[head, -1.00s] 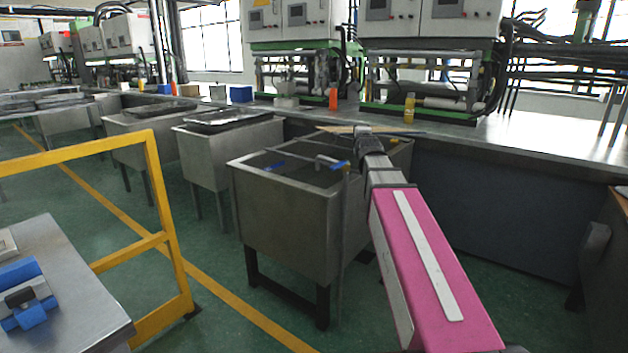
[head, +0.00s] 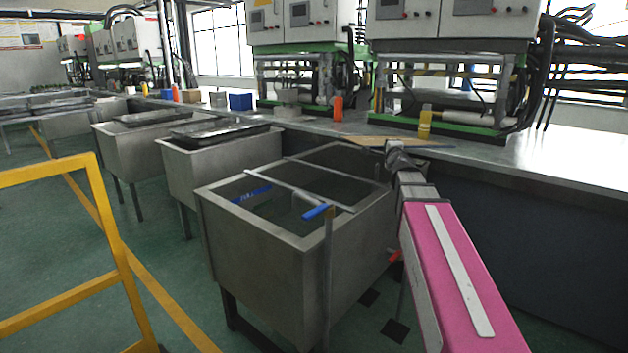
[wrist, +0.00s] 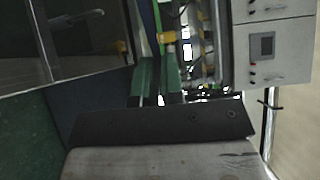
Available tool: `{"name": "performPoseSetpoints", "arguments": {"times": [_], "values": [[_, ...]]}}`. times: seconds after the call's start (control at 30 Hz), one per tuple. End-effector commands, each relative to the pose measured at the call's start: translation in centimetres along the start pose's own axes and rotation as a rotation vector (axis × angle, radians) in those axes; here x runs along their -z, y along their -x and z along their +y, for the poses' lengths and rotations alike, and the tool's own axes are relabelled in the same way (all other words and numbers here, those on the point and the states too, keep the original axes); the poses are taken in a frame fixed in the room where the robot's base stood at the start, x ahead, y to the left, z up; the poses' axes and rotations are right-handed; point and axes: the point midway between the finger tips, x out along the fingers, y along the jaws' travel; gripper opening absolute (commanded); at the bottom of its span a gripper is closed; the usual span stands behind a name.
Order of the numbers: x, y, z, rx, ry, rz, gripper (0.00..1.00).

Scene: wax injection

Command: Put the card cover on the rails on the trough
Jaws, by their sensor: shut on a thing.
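The trough (head: 262,262) is a deep grey metal box on legs, left of my arm in the head view. Two thin rails (head: 300,189) cross its open top, and nothing lies on them. My gripper (head: 392,150) is beyond the trough's far right corner, near the bench edge. It is shut on the card cover (head: 362,141), a thin tan sheet seen almost edge-on. The fingertips are hidden behind the wrist. In the wrist view a dark strip and a grey surface fill the bottom; I cannot tell whether they are the cover.
A yellow bottle (head: 425,122) and orange bottle (head: 338,108) stand on the bench (head: 480,150) by the machines. Another trough (head: 215,165) is behind; a yellow railing (head: 100,200) is left.

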Motion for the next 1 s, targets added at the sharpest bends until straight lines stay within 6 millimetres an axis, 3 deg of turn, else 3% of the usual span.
{"name": "performPoseSetpoints", "arguments": {"times": [0.67,1.0], "values": [[0.0,0.9,3.3,0.019,-0.003,-0.12,0.0],[-1.0,2.1,5.2,0.033,-0.009,-0.311,0.0]]}}
